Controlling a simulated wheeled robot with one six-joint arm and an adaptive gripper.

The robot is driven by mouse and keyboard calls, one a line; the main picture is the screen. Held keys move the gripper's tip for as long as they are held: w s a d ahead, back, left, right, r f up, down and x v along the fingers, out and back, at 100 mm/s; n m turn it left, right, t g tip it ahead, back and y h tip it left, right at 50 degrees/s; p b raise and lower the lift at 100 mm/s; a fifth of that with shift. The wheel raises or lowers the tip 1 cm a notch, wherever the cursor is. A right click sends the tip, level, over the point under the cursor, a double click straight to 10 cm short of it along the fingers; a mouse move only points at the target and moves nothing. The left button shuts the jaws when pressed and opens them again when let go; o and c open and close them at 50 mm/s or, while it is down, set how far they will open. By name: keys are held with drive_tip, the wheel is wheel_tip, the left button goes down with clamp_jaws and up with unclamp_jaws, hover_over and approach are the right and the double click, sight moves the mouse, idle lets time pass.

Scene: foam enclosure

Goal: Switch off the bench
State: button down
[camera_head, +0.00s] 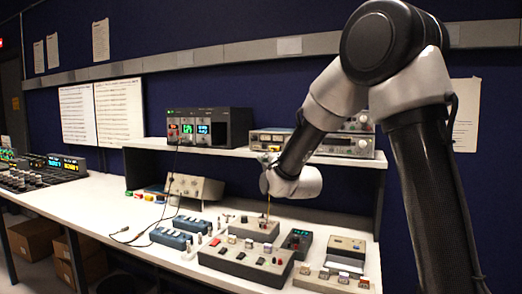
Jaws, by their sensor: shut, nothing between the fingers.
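The bench (110,208) is a long pale worktop with a raised shelf. On the shelf stands a dark instrument (210,127) with lit green and blue displays. Below are a wide grey switch box (246,258) with red and dark controls, a smaller grey box (254,229) behind it, a dark box with a green display (297,241), and a box with pale switches (338,278) at the front right. My gripper (267,158) is shut and empty, mostly hidden by my wrist above the boxes. A thin upright tan rod shows below the wrist; I cannot tell whether anything touches it.
Blue boxes (171,238), loose cables and a beige instrument (194,188) lie left of the switch boxes. More lit equipment (66,163) stands at the far left. The shelf edge (290,156) overhangs the back. Bare worktop lies at the front left.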

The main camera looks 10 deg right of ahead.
approach(264, 146)
drive_tip(key=w+a, duration=0.4)
drive_tip(key=a, duration=0.2)
drive_tip(key=shift+w+d+r, duration=0.15)
drive_tip(key=shift+w+d, duration=0.45)
drive_tip(key=shift+w+d+r, duration=0.15)
drive_tip(key=shift+w+d, duration=0.45)
